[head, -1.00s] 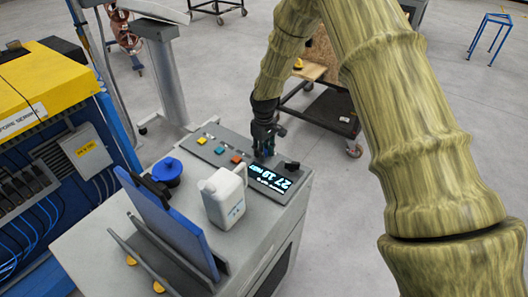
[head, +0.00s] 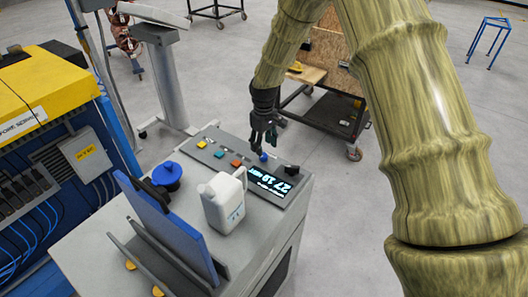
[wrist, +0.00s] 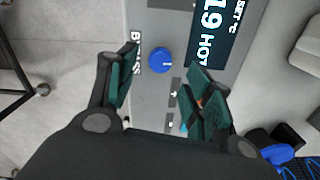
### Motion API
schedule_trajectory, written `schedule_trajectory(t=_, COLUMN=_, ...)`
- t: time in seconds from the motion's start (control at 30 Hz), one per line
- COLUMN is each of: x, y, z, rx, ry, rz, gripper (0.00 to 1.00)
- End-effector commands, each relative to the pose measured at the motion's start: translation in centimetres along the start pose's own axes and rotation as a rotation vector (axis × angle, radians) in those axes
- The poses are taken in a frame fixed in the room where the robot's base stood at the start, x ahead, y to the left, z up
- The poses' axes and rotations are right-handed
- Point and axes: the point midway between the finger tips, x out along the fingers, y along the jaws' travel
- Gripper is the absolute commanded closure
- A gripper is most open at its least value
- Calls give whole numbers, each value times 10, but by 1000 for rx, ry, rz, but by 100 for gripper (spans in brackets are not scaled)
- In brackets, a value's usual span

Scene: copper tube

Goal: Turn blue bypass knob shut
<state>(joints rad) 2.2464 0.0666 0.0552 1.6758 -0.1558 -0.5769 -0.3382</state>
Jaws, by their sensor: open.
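The knob is a small blue dot (head: 263,156) in the head view. My gripper (head: 264,143) is open and empty above the panel. In the wrist view its dark green fingers (wrist: 163,74) stand on either side of the knob, apart from it. I cannot tell the exact height of the fingertips above the knob.
A lit display (head: 269,181) and a black knob (head: 292,169) are near the blue knob. Coloured buttons (head: 219,154) line the panel to the left. A white jug (head: 223,202), a blue-lidded container (head: 167,175) and a blue upright panel (head: 165,230) stand on the cabinet (head: 100,240).

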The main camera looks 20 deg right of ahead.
Motion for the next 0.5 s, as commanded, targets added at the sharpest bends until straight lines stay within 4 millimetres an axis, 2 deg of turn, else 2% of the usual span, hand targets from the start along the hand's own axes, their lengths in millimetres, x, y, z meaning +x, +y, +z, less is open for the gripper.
schedule_trajectory(t=0.03, x=-11, y=0, z=0, rx=0, ry=2, rz=1, gripper=49)
schedule_trajectory(t=0.2, x=-39, y=0, z=0, rx=0, ry=2, rz=1, gripper=49)
schedule_trajectory(t=0.4, x=-59, y=0, z=0, rx=1, ry=1, rz=0, gripper=49)
schedule_trajectory(t=0.5, x=-64, y=0, z=1, rx=1, ry=-1, rz=-1, gripper=49)
